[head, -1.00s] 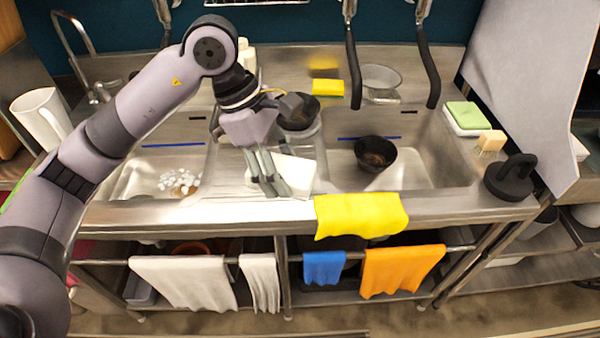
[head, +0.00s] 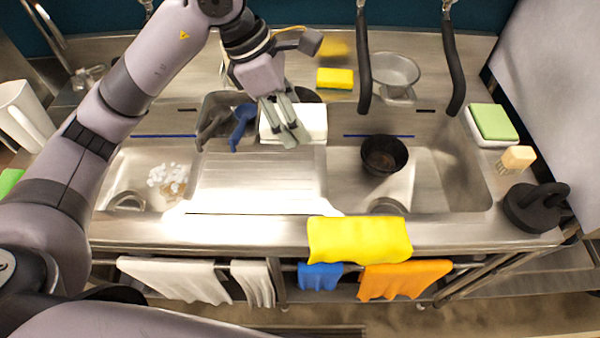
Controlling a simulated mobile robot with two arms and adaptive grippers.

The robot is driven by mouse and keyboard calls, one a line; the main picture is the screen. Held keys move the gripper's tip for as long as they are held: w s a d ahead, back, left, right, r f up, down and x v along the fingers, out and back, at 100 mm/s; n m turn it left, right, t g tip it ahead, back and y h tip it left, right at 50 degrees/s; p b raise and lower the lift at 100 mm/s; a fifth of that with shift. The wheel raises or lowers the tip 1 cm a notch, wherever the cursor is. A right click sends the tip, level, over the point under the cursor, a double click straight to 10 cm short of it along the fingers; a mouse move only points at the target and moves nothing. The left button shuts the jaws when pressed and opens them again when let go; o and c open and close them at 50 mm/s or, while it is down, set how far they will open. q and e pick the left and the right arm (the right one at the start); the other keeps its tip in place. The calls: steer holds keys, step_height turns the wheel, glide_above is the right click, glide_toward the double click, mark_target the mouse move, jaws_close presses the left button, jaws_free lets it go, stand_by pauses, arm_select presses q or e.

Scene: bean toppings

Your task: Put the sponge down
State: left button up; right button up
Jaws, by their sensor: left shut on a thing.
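My left gripper (head: 287,136) is over the back middle of the sink counter, pointing down. Its fingers are closed at a white block (head: 312,118), which looks like the sponge in its grip. The block lies flat at the back edge of the ribbed drainboard (head: 255,185). I cannot tell whether it touches the surface beneath. The fingers hide part of its middle. A yellow sponge (head: 335,78) lies on the back ledge, apart from the gripper. My right gripper is not in view.
A blue-handled tool (head: 241,124) is just left of the block. A black bowl (head: 384,155) sits in the right basin. Black hoses (head: 364,60) hang behind it. A yellow cloth (head: 358,240) drapes over the front edge. The drainboard's middle is clear.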

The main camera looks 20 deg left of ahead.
arm_select(q)
steer(key=p, duration=0.2)
glide_above(300, 193)
steer(key=a, duration=0.1)
step_height(300, 193, down, 10)
step_height(300, 193, down, 4)
steer(key=shift+s+a+f+p, duration=0.15)
steer(key=shift+f+p, duration=0.1)
steer(key=shift+p, duration=0.15)
steer(key=shift+f, duration=0.5)
step_height(300, 193, down, 4)
steer(key=shift+r+p, duration=0.1)
steer(key=shift+p, duration=0.4)
steer(key=o, duration=0.8)
steer(key=shift+f, duration=0.2)
steer(key=shift+c, duration=0.2)
steer(key=o, duration=0.5)
steer(key=shift+c, duration=0.2)
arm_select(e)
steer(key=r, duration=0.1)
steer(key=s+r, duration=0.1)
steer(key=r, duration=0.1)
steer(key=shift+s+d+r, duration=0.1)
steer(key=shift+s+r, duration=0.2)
arm_select(q)
steer(key=shift+r, duration=0.1)
